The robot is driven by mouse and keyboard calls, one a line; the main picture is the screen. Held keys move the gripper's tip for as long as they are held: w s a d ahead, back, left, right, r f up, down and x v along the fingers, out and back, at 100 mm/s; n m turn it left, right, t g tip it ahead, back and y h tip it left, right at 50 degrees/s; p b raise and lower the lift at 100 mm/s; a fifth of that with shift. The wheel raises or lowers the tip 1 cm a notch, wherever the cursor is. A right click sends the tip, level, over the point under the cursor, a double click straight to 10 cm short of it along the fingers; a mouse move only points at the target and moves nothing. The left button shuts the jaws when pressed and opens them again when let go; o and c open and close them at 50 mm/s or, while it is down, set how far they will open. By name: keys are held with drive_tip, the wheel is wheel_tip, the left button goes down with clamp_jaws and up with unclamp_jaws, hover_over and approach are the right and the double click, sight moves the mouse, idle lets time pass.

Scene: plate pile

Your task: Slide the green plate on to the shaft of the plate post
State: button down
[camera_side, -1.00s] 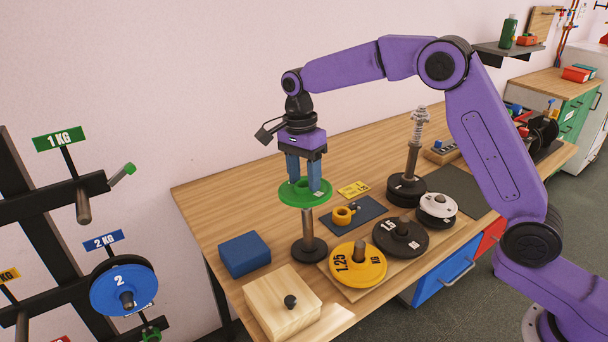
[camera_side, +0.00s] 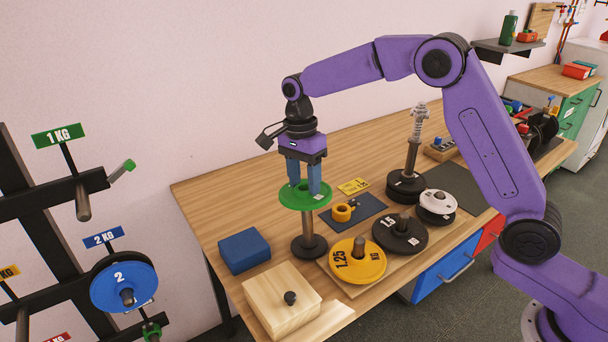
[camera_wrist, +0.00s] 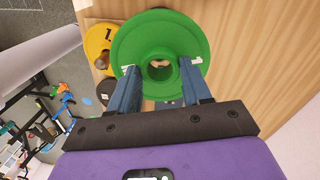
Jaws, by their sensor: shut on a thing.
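The green plate (camera_side: 289,198) is a round disc with a centre hole, held level above the plate post (camera_side: 308,228). The post is an upright shaft on a round dark base on the table. My gripper (camera_side: 305,188) is shut on the plate's raised middle hub from above. In the wrist view the green plate (camera_wrist: 135,40) sits between the blue fingers (camera_wrist: 159,75), with its hole in sight. The shaft's top is hidden behind the plate in the side view, so I cannot tell whether it is inside the hole.
A yellow plate (camera_side: 345,275), a dark plate (camera_side: 385,237) and a white plate (camera_side: 432,214) lie to the right. A blue block (camera_side: 244,252) and a wooden box (camera_side: 270,308) stand to the left and front. A spring-topped post (camera_side: 412,160) stands behind.

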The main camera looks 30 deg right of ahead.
sight(306, 215)
drive_tip(key=shift+s+f, duration=0.1)
drive_tip(key=shift+f, duration=0.8)
drive_tip(key=shift+f, duration=0.35)
idle(0.4)
drive_tip(key=shift+f, duration=0.35)
drive_tip(key=shift+s+f, duration=0.1)
drive_tip(key=shift+f, duration=0.25)
drive_tip(key=shift+s+f, duration=0.1)
drive_tip(key=shift+f, duration=0.65)
drive_tip(key=shift+f, duration=0.5)
drive_tip(key=shift+s+f, duration=0.1)
drive_tip(key=shift+f, duration=0.5)
drive_tip(key=shift+f, duration=0.35)
drive_tip(key=shift+s+f, duration=0.1)
drive_tip(key=shift+f, duration=0.6)
